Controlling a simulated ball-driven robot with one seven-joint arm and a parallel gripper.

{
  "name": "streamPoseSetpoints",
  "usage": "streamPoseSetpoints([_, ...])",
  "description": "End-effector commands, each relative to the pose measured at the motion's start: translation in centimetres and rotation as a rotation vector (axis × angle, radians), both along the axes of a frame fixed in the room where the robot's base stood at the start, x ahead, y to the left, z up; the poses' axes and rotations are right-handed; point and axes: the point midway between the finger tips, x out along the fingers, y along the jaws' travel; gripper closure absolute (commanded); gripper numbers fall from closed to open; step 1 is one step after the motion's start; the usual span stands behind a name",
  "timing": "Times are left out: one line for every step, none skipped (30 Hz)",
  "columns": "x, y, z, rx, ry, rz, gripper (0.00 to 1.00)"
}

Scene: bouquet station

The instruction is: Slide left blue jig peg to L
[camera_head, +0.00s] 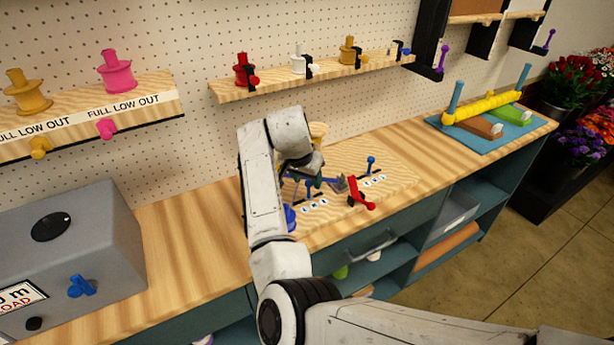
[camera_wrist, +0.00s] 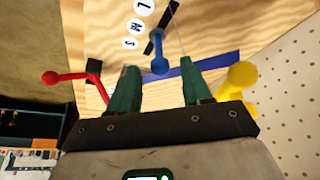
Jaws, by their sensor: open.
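The left blue jig peg (camera_wrist: 160,64) has a round head and a thin stem. It stands in a black slot beside white labels L, M and S (camera_wrist: 130,43) in the wrist view. I cannot tell exactly which label its base is level with. My gripper (camera_wrist: 158,68) has two green fingers spread apart, one on each side of the peg's head, with gaps visible. In the head view my gripper (camera_head: 326,183) is low over the left slot and partly hides the left peg. A second blue peg (camera_head: 371,161) stands upright at the right slot.
A red lever (camera_head: 360,194) lies between the two label rows and also shows in the wrist view (camera_wrist: 66,78). A yellow knobbed part (camera_wrist: 237,80) is close to my right finger. A grey box (camera_head: 70,250) stands at the left; bare tabletop lies beside it.

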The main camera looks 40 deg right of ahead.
Motion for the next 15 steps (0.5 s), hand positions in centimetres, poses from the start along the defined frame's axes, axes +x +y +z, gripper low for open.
streamPoseSetpoints([0.02,-0.11,-0.2,0.0,0.0,0.0,0.51])
streamPoseSetpoints([0.04,-0.13,-0.31,0.0,-0.001,0.0,0.51])
streamPoseSetpoints([0.06,-0.16,-0.41,0.0,-0.001,0.0,0.51])
streamPoseSetpoints([0.06,-0.17,-0.46,0.0,-0.001,0.0,0.51])
streamPoseSetpoints([0.07,-0.17,-0.48,0.0,-0.001,0.0,0.51])
streamPoseSetpoints([0.07,-0.17,-0.5,0.0,-0.001,0.0,0.51])
streamPoseSetpoints([0.07,-0.17,-0.5,0.0,-0.001,0.0,0.51])
streamPoseSetpoints([0.07,-0.17,-0.5,0.0,-0.001,0.0,0.51])
streamPoseSetpoints([0.07,-0.17,-0.49,0.0,-0.001,0.0,0.51])
streamPoseSetpoints([0.07,-0.16,-0.48,0.0,-0.001,0.0,0.51])
streamPoseSetpoints([0.07,-0.16,-0.48,0.0,-0.001,0.0,0.52])
streamPoseSetpoints([0.07,-0.16,-0.48,0.0,-0.001,0.0,0.56])
streamPoseSetpoints([0.07,-0.16,-0.47,0.0,-0.001,0.0,0.59])
streamPoseSetpoints([0.07,-0.16,-0.47,0.0,-0.001,0.0,0.62])
streamPoseSetpoints([0.07,-0.16,-0.46,0.0,-0.001,0.0,0.66])
